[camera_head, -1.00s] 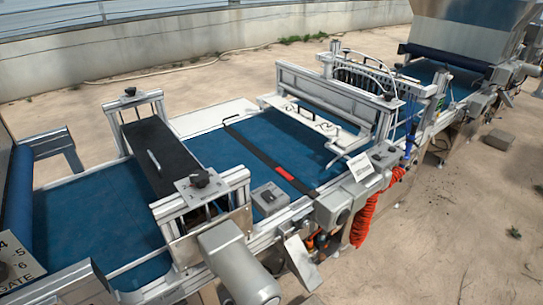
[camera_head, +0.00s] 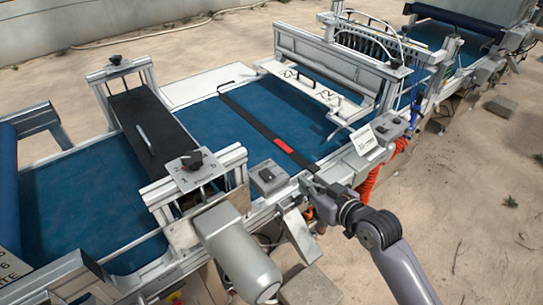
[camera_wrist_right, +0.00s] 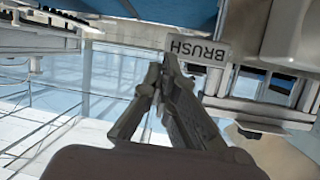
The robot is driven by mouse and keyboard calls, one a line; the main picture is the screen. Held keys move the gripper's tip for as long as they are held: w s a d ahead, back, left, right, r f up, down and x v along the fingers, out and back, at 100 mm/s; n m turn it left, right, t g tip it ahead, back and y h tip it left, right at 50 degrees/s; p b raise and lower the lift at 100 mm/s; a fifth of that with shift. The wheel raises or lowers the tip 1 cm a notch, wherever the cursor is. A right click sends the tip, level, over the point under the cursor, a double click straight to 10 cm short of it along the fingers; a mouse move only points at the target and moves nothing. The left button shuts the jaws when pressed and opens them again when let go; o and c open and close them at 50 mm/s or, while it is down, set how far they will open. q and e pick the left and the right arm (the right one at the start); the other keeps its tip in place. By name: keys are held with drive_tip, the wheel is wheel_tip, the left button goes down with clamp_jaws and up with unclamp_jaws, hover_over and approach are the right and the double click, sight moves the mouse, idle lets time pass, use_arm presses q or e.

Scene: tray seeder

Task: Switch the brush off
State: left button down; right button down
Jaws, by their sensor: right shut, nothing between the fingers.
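A label reading BRUSH (camera_wrist_right: 197,48) shows upside down in the right wrist view, just beyond my fingertips. In the head view a small grey control box (camera_head: 268,178) with a dark switch on top sits on the near side rail of the machine. Its lettering cannot be read there, and the switch's position cannot be made out. My right gripper (camera_head: 312,184) is just right of this box, close to the rail. In the right wrist view its fingers (camera_wrist_right: 163,68) are together and empty. Whether they touch anything is unclear. My left gripper is out of view.
A grey motor (camera_head: 236,250) juts out at the front, left of my right arm. A black cover with a dial plate (camera_head: 195,168) spans the blue belt (camera_head: 85,215). A grey box with a white label (camera_head: 365,142) and an orange hose (camera_head: 369,184) are to the right.

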sight(268, 176)
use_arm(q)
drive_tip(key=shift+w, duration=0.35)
use_arm(e)
drive_tip(key=s+a+r+n+y, duration=0.1)
drive_tip(key=a+r+y, duration=0.1)
drive_tip(key=r, duration=0.6)
drive_tip(key=shift+s+a+r+n, duration=0.35)
drive_tip(key=shift+a+r+n, duration=0.05)
drive_tip(key=shift+a, duration=0.1)
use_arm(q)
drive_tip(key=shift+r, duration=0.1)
